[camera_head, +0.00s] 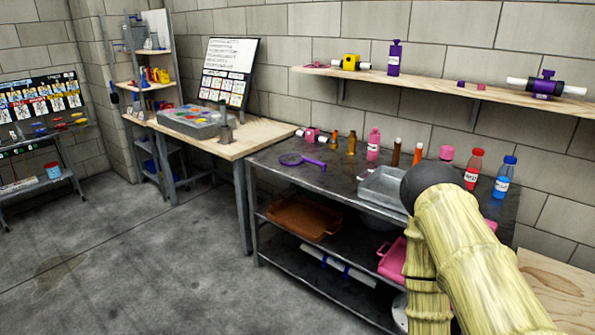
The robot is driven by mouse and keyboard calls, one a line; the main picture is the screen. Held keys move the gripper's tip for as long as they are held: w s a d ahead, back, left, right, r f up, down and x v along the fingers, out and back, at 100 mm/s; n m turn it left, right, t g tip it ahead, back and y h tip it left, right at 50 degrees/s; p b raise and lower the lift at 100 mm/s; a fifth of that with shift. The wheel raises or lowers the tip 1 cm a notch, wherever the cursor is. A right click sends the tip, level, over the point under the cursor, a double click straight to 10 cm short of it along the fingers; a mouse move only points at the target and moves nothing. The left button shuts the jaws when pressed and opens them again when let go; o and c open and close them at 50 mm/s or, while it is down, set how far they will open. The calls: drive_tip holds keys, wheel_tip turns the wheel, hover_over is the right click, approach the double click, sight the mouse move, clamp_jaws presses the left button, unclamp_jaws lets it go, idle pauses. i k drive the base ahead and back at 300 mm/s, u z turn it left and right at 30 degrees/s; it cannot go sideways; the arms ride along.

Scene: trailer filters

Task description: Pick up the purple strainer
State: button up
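The purple strainer (302,158) lies on the left part of the dark metal table (335,178), with its round end to the left and its handle to the right. Nothing covers it. My arm shows at the lower right as pale yellow segments with a dark rounded joint, in front of the table's right part. I cannot make out my gripper's fingers in this view. My arm is well to the right of the strainer.
A grey metal tray (383,188), a pink bottle (373,145), brown bottles (351,143), a red bottle (473,169) and a blue bottle (504,178) stand on the table. A wall shelf (430,87) hangs above. Open floor (170,250) lies to the left.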

sight(289, 159)
drive_tip(key=u, duration=0.6)
drive_tip(key=i, duration=0.55)
drive_tip(key=u, duration=0.6)
drive_tip(key=i, duration=0.9)
drive_tip(key=z, duration=0.7)
drive_tip(key=i, duration=0.7)
drive_tip(key=z, duration=0.65)
